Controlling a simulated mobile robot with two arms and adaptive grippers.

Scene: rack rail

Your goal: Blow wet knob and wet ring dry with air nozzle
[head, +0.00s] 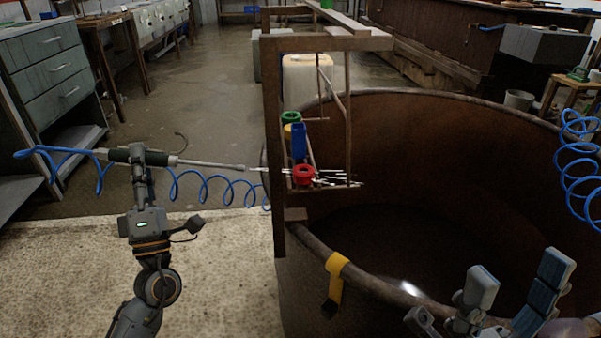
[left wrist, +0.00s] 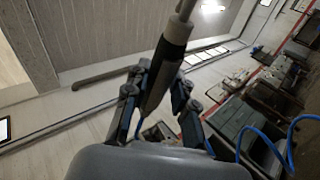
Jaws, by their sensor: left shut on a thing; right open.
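My left gripper (head: 139,158) is shut on the dark handle of the air nozzle (head: 205,164). The nozzle also shows between the fingers in the left wrist view (left wrist: 166,67). Its thin silver tube points right, at the rack (head: 272,110). White streaks run from its tip past a red ring-shaped piece (head: 303,173) low in the rack. Above are a blue piece (head: 299,141) and a green ring-shaped piece (head: 291,117), with some yellow just below the green. I cannot tell which are the wet knob and wet ring. My right gripper (head: 515,278) is open and empty at lower right.
The rack stands at the rim of a large brown tub (head: 440,140). A yellow strap (head: 336,276) hangs over the near rim. A blue coiled hose (head: 215,190) trails from the nozzle; another (head: 575,165) hangs at right. Grey drawers (head: 50,65) stand at left.

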